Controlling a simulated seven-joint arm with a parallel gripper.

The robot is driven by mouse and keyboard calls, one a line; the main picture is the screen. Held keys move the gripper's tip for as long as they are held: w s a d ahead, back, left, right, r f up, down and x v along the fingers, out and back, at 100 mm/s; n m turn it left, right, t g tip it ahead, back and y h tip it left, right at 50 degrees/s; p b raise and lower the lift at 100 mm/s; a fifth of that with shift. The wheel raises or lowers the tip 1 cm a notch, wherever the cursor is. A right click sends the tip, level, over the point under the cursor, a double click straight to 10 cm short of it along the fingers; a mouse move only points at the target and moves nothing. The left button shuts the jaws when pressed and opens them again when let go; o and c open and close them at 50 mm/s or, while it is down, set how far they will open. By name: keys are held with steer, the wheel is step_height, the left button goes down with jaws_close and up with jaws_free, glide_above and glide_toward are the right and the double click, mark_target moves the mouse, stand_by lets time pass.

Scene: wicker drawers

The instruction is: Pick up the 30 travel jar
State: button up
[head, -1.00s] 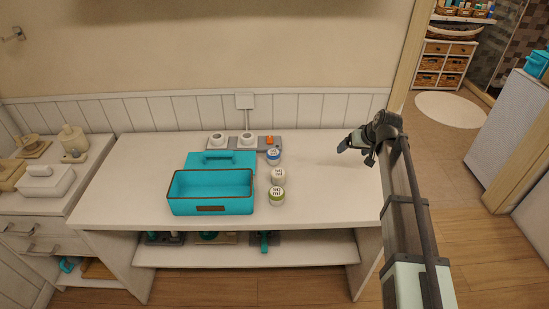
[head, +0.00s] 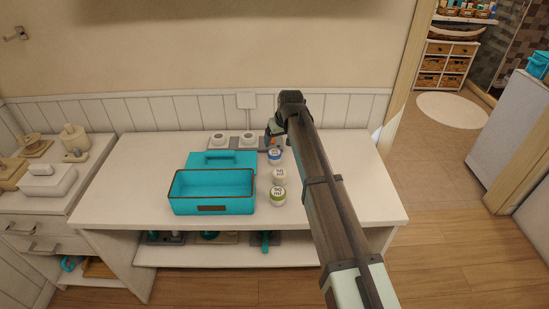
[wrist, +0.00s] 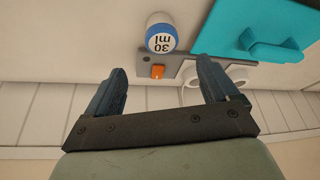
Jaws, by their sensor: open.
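The 30 travel jar (head: 274,155) is a small white jar with a blue band, standing on the table to the right of the teal box. In the wrist view the jar (wrist: 161,36) shows its "30 ml" label, beyond the fingertips and slightly left of the middle between them. My gripper (wrist: 160,72) is open and empty, with its two dark blue fingers apart. In the head view my gripper (head: 272,134) is over the back of the table, just behind the jar and partly hidden by my arm.
Two more labelled jars, a white one (head: 279,176) and a green-banded one (head: 277,196), stand in front of it. A teal box (head: 212,205) and its teal lid (head: 222,158) are to the left. A grey tray (wrist: 188,69) with white cups and an orange piece lies close by.

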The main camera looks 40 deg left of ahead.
mark_target(275, 153)
steer(key=x, duration=0.6)
steer(key=shift+a+f, duration=0.1)
steer(key=shift+f, duration=0.1)
steer(key=shift+s+x, duration=0.1)
steer(key=shift+x, duration=1.25)
steer(key=shift+s+x, duration=0.15)
steer(key=shift+x, duration=1.2)
steer(key=shift+f, duration=0.1)
steer(key=c, duration=1.1)
